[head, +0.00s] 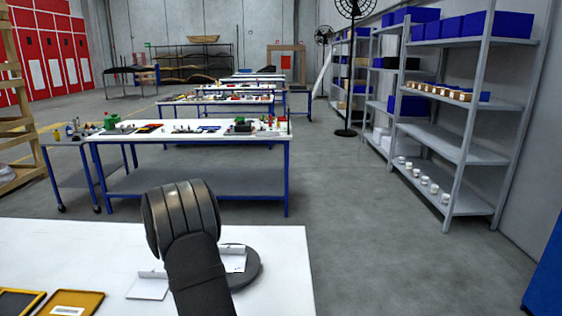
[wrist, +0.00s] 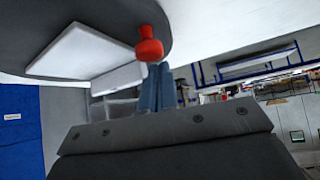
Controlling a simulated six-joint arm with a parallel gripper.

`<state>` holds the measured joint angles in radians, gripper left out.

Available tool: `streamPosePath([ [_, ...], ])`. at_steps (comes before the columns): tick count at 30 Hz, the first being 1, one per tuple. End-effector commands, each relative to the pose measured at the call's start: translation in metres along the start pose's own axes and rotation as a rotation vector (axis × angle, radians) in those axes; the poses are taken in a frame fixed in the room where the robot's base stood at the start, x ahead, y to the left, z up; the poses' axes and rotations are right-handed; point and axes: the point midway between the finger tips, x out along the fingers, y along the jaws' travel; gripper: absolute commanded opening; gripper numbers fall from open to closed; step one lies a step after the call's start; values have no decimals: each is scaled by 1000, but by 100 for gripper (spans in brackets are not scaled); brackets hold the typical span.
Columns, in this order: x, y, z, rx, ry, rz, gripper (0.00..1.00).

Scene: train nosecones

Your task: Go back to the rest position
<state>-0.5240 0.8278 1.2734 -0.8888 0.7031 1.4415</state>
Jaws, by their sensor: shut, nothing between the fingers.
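My gripper (wrist: 162,70) shows in the wrist view as two blue-grey fingers held together, with nothing seen between them. A small red rounded part (wrist: 149,48), perhaps a nosecone, appears by the fingertips; I cannot tell whether they touch. A dark round disc (wrist: 150,15) with a white plate (wrist: 85,52) on it lies at the top left of the wrist view. In the head view my dark arm rises over the near white table and hides part of the round disc (head: 247,272). The fingers and the red part are hidden there.
The near white table (head: 285,250) also holds a white holder (head: 148,286) and yellow-framed trays (head: 84,300) at left. Farther back stand long workbenches (head: 190,137) with parts, and shelves (head: 455,150) with blue bins at right. Open floor (head: 370,240) lies right of the table.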

Motion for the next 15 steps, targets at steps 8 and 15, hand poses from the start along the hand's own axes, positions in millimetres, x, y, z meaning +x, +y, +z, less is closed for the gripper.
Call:
streamPosePath([
  [8, 5, 0, -1, 1, -1, 1, 0],
  [15, 5, 0, -2, 0, -1, 1, 0],
])
